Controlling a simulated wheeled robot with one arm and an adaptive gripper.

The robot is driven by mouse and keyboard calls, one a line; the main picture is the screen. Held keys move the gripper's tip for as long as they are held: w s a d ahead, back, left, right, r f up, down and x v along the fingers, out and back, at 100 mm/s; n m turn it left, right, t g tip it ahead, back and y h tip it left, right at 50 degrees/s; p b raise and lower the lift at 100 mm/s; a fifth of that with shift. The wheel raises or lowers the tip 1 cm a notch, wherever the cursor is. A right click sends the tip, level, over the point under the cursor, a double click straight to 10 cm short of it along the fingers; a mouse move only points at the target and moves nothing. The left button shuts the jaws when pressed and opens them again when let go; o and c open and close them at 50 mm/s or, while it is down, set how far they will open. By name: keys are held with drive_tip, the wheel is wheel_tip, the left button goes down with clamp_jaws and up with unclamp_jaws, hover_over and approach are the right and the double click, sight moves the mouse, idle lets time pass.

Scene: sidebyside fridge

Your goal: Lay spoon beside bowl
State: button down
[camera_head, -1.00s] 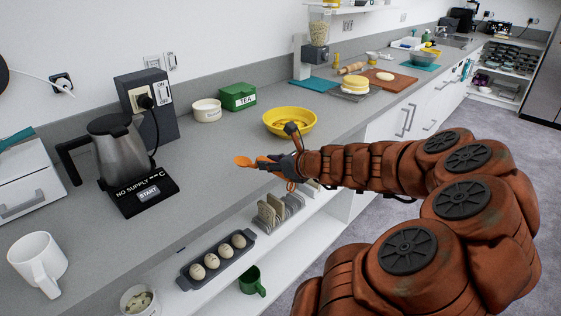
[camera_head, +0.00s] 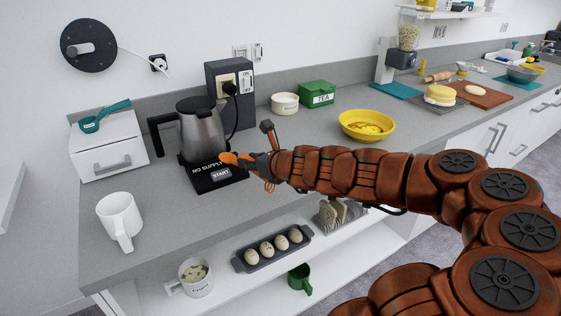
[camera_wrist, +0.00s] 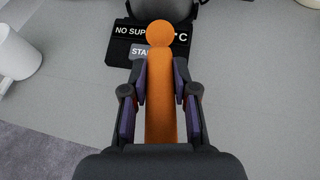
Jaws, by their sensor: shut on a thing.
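An orange spoon (camera_wrist: 161,115) is held in my gripper (camera_wrist: 160,92), pointing away from the wrist with its rounded end beyond the fingertips. In the head view the orange spoon (camera_head: 236,159) sticks out to the left of my gripper (camera_head: 262,164), in front of the kettle base. My gripper's two fingers are closed on the spoon's sides. The yellow bowl (camera_head: 367,125) stands on the counter to the right of and behind my gripper, apart from the spoon. It has something yellowish inside. The bowl is not in the wrist view.
A metal kettle (camera_head: 201,128) on its black base (camera_head: 220,179) is close to the spoon. A white mug (camera_head: 120,221) stands to the left. A white tub (camera_head: 285,104) and green tea box (camera_head: 317,94) are behind. Bare counter lies between mug and kettle base.

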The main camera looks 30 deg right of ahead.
drive_tip(key=w+a+n+y, duration=0.1)
drive_tip(key=w+a, duration=0.6)
drive_tip(key=a, duration=0.4)
drive_tip(key=shift+w+a+r, duration=0.15)
drive_tip(key=shift+a+r, duration=0.15)
drive_tip(key=shift+r, duration=0.1)
